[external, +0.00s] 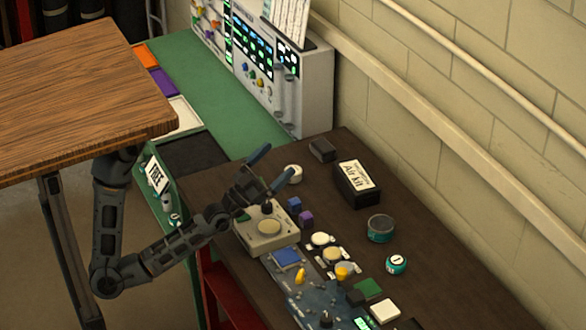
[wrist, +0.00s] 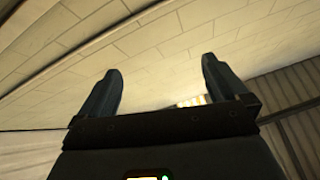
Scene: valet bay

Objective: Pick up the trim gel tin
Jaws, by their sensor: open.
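No label reading trim gel shows. A short round tin (external: 380,228) with a dark grey top and teal side stands on the dark brown table in the external view; it looks like the trim gel tin, but I cannot be sure. My gripper (external: 269,169) is raised over the table's left part, left of the tin and well apart from it. Its two blue-grey fingers are spread and nothing is between them. The wrist view shows the open fingers (wrist: 162,90) against a pale block wall, with no tin in sight.
A teal ball-like item marked 1 (external: 396,263) sits just below the tin. A black Air kit box (external: 358,184) stands behind it. A beige device (external: 266,229) and a cluttered control panel (external: 320,290) lie left and front. Wooden tabletop (external: 80,95) overhangs my arm.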

